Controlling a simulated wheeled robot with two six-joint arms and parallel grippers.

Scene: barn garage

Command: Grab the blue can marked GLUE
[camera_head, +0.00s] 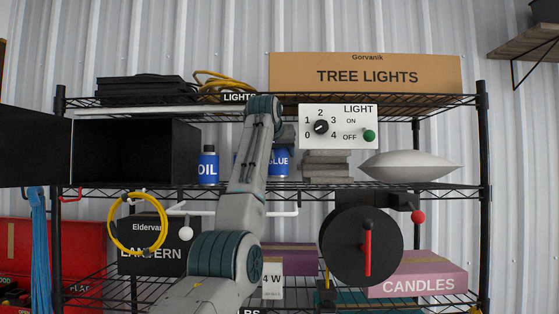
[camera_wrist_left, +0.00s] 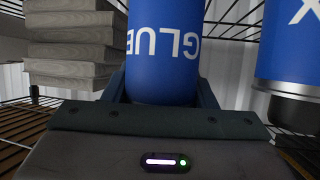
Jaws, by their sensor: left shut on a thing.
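The blue can marked GLUE (camera_head: 280,165) stands on the middle shelf, partly hidden behind my left arm in the head view. In the left wrist view the GLUE can (camera_wrist_left: 163,50) fills the middle, its white letters upside down. My left gripper (camera_wrist_left: 162,92) is shut on it, with a dark finger on each side of the can. In the head view the fingers are mostly hidden by my own arm. I cannot tell whether the can touches the shelf. My right gripper is not in view.
A second blue can (camera_wrist_left: 285,50) stands close beside the GLUE can. A stack of grey slabs (camera_head: 327,167) is on the other side. A blue OIL bottle (camera_head: 208,167) stands further left. A LIGHT switch panel (camera_head: 345,112) hangs above, under the upper wire shelf (camera_head: 420,103).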

